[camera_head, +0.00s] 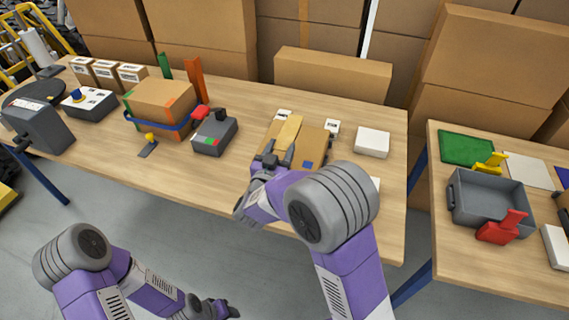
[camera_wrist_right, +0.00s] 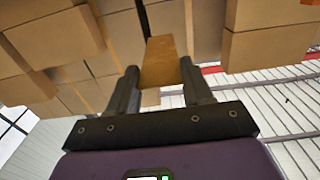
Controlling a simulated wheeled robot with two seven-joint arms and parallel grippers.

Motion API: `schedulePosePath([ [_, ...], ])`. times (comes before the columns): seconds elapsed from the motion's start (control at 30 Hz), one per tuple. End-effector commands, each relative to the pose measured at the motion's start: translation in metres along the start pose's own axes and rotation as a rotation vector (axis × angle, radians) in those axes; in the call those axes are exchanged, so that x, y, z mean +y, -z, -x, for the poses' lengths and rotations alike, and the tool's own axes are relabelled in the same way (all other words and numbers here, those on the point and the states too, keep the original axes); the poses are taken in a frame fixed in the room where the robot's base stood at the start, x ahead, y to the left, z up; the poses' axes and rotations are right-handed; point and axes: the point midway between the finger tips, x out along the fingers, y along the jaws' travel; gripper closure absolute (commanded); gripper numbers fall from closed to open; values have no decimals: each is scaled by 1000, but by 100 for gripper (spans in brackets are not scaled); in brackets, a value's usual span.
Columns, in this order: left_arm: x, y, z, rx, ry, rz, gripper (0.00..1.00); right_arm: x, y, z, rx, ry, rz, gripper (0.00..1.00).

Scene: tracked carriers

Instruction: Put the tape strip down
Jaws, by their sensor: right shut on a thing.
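The tape strip (camera_head: 288,132) is a flat tan piece. My right gripper (camera_head: 277,160) is shut on its near end, and the strip points away toward the back of the table. It also shows between the fingers in the right wrist view (camera_wrist_right: 160,62). In the head view the strip overlaps a brown carton (camera_head: 313,147) with a blue square; I cannot tell whether it touches it. My left gripper (camera_head: 226,309) is low at the bottom edge, away from the table, and its finger opening is unclear.
White blocks (camera_head: 372,142) lie right of the carton. A dark device (camera_head: 213,134) and a strapped box (camera_head: 162,106) stand to its left. Large boxes (camera_head: 333,78) line the back. A grey tray (camera_head: 490,200) is on the right table (camera_head: 455,257). Bare tabletop lies front left (camera_head: 205,178).

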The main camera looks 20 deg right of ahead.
Motion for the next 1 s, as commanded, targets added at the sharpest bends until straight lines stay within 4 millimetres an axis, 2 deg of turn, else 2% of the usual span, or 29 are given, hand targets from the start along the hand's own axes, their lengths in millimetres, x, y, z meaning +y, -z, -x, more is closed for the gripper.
schedulePosePath([
  [0.03, -3, 0, -8, 0, 0, 0, 57, 0, -16, 0, -1, 0, 6, 78],
  [0.1, -4, 0, -11, 0, 0, 0, 57, 0, -28, 0, -1, -1, 5, 78],
  [0.37, -7, 1, -18, 0, 0, 0, 57, 0, -49, 0, 0, 1, 2, 78],
  [0.53, -10, 1, -27, 0, 0, 0, 57, 0, -74, 0, 0, 2, 2, 78],
  [1.0, -12, 1, -32, 0, 0, 0, 57, 0, -82, 0, 1, 1, 0, 78],
])
